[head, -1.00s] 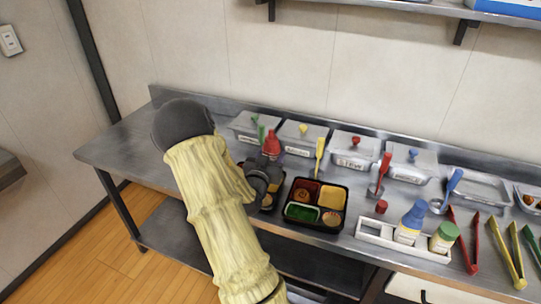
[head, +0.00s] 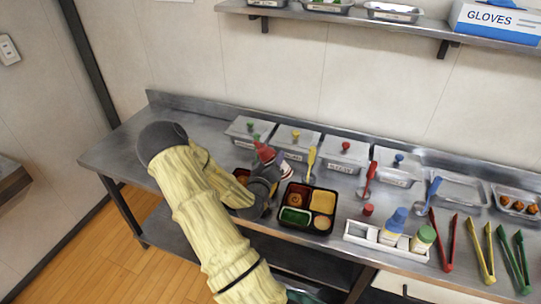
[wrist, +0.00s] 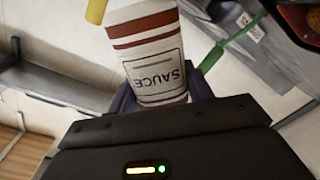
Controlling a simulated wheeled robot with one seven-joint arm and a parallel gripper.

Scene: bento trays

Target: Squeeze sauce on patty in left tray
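My gripper (head: 270,178) is shut on a sauce bottle, white with red bands and a "SAUCE" label. The bottle (wrist: 155,55) fills the middle of the wrist view, its label upside down there. Its red end (head: 264,152) shows above the gripper in the head view, leaning left. The left tray (head: 236,171) is mostly hidden behind my arm and gripper. A brown piece, seemingly the patty (head: 243,177), shows at its left. I cannot tell whether any sauce is on it.
Another filled black tray (head: 306,232) stands just right of my gripper. A white holder (head: 362,236) with blue-capped and green-capped bottles, then tongs (head: 484,250), lie further right. Lidded containers (head: 345,152) line the back. The counter's left end is clear.

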